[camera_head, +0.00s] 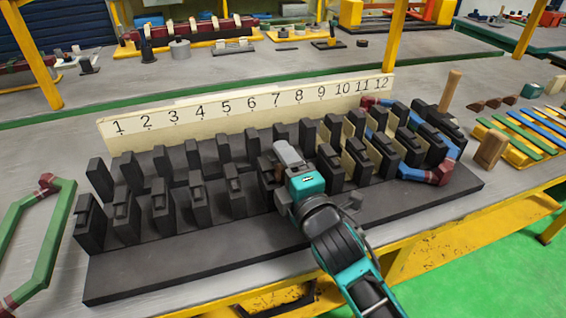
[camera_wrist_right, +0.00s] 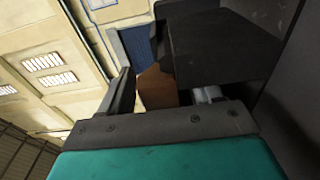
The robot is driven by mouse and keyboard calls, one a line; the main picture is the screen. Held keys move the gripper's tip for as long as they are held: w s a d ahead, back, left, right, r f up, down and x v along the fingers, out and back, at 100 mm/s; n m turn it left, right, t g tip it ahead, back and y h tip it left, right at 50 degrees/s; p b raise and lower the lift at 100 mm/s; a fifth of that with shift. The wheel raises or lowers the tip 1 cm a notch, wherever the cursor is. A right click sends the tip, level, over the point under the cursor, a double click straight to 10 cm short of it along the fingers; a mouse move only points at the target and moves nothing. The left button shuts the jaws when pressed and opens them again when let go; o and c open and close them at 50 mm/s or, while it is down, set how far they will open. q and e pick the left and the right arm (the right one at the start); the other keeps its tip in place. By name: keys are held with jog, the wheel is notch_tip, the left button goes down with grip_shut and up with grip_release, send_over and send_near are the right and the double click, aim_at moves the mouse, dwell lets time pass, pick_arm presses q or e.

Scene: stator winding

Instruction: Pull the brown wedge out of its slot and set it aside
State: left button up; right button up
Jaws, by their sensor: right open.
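The black stator block (camera_head: 200,262) lies along the table, with rows of upright black teeth behind it and a numbered strip. My right gripper (camera_head: 287,158) is at the teeth near the middle of the block, below numbers 6 and 7. It is open. In the right wrist view, the brown wedge (camera_wrist_right: 157,88) shows between the finger on the left and a dark block at the right. Its lower end is hidden by the gripper body, and I cannot tell whether the fingers touch it. My left gripper is out of view.
The number strip (camera_head: 250,104) stands behind the teeth. Blue and red coil parts (camera_head: 425,174) sit at the right end. Several loose brown pieces (camera_head: 493,103) and a wooden block (camera_head: 490,149) lie to the right. A green coil (camera_head: 50,235) lies at the left.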

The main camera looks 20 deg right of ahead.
jog(key=shift+w, duration=0.4)
jog(key=c, duration=1.1)
